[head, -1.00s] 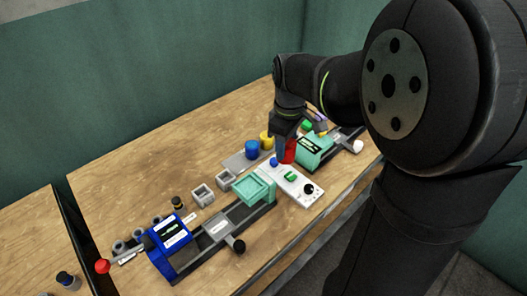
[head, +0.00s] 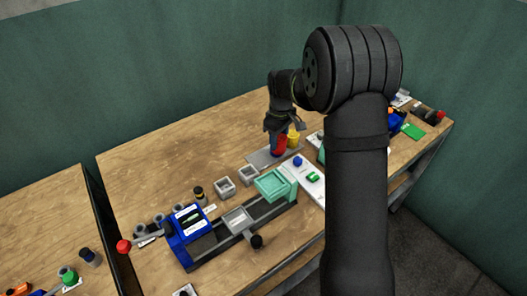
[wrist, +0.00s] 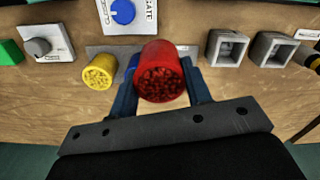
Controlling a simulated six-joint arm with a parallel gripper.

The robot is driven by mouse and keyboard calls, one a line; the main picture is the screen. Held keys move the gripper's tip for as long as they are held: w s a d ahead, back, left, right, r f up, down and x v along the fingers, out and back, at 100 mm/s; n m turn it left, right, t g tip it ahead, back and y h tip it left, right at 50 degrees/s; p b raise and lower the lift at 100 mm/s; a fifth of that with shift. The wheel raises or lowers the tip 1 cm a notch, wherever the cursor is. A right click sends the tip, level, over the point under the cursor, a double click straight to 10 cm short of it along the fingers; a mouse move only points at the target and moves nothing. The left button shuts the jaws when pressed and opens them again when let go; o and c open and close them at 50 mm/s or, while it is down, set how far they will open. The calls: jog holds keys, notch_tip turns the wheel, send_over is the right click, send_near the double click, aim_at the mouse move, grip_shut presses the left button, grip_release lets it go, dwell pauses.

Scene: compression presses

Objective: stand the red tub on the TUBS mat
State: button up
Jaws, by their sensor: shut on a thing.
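My gripper (head: 279,131) is shut on the red tub (head: 279,145), over the grey mat (head: 257,158). In the wrist view the red tub (wrist: 160,75) sits upright between the two fingers and is full of dark red pellets. The yellow tub (head: 293,138) stands on the mat just to its right in the head view; in the wrist view the yellow tub (wrist: 100,72) is to its left. I cannot tell whether the red tub touches the mat. No mat lettering is readable.
Two grey square cups (head: 224,187) stand left of the mat. A teal tray (head: 272,184) and a white panel with a blue knob (head: 297,161) lie nearer. A blue press (head: 188,225) is at lower left. The table behind the mat is clear.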

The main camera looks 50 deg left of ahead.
jog(key=s+a+f, duration=0.2)
jog(key=a, duration=0.1)
jog(key=s+a+f, duration=0.2)
jog(key=shift+a, duration=0.2)
jog(key=shift+f, duration=2)
jog(key=shift+f, duration=0.1)
jog(key=o, duration=0.7)
jog(key=shift+f, duration=0.1)
notch_tip(320, 180, up, 12)
jog(key=shift+r, duration=0.2)
